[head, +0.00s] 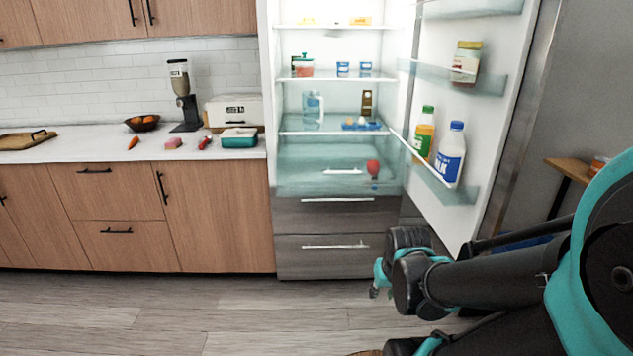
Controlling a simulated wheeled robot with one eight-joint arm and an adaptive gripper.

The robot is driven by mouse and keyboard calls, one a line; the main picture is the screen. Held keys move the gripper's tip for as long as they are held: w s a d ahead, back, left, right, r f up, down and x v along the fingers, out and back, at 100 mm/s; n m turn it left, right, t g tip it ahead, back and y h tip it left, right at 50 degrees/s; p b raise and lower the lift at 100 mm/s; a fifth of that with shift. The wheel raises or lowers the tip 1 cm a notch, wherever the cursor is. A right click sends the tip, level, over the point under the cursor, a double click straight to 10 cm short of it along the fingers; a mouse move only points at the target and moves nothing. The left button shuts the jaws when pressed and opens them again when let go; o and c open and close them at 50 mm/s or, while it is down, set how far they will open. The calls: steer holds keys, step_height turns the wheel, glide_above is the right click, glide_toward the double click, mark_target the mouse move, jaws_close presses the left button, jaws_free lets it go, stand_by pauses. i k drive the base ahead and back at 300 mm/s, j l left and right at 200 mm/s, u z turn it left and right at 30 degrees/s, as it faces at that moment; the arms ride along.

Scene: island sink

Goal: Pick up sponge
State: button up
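A small pink block, likely the sponge (173,143), lies on the white counter, between an orange carrot and a red item. My arm reaches in from the right side of the head view. Its end, with my gripper (376,281), is low over the floor in front of the fridge, far to the right of and below the pink block. The fingers are small and partly hidden by the arm, so I cannot tell whether they are open or shut.
The fridge door (463,110) stands open at the right, close behind my arm. The counter (60,151) also holds a carrot (133,142), a red item (205,142), a teal container (239,138), a fruit bowl (142,123) and a dispenser (184,95). The floor (150,310) before the cabinets is clear.

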mark_target(173, 142)
steer(key=i+j, duration=0.15)
steer(key=j, duration=0.2)
steer(key=i+j, duration=0.15)
steer(key=j, duration=0.25)
steer(key=i+j, duration=0.15)
steer(key=j, duration=0.2)
